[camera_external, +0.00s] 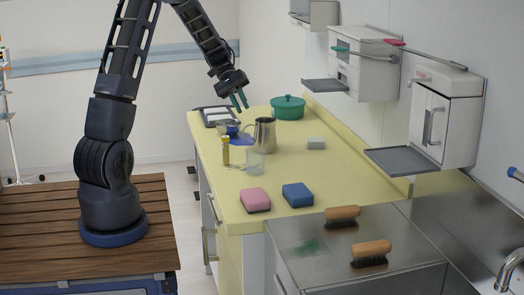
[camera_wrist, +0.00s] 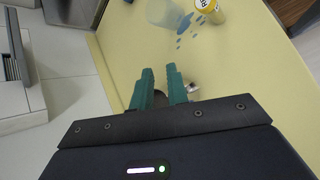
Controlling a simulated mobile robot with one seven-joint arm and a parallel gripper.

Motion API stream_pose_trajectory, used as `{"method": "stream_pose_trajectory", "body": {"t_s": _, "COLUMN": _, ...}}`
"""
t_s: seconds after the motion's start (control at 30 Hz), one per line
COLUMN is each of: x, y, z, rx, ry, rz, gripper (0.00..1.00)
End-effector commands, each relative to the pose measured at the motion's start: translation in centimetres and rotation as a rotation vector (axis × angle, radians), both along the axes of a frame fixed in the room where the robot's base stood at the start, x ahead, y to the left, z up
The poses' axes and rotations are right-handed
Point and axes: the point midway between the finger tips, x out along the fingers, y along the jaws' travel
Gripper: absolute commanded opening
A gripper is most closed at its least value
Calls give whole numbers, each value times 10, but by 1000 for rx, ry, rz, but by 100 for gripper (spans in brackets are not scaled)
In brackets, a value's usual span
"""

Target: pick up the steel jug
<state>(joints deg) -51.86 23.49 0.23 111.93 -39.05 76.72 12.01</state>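The steel jug (camera_external: 264,135) stands upright on the yellow counter (camera_external: 330,172) in the external view, its handle towards the left. My gripper (camera_external: 239,101) is above the counter, up and to the left of the jug and apart from it. Its two teal fingers are open with nothing seen between them; they also show in the wrist view (camera_wrist: 160,86). A small shiny piece shows beside the right finger in the wrist view; I cannot tell whether it is the jug. My gripper body hides much of that view.
Near the jug are a clear beaker (camera_external: 255,161), a yellow-topped container (camera_external: 226,151), a teal pot (camera_external: 288,107) and a pale block (camera_external: 316,143). Pink (camera_external: 255,199) and blue (camera_external: 297,195) sponges lie nearer. Wall cabinets (camera_external: 446,115) overhang the right side.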

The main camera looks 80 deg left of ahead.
Motion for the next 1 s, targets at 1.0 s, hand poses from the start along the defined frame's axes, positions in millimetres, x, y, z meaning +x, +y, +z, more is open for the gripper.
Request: {"method": "stream_pose_trajectory", "body": {"t_s": 1.0, "x": -1, "y": 54, "z": -100, "rx": -171, "ry": -36, "rz": 189, "gripper": 16}}
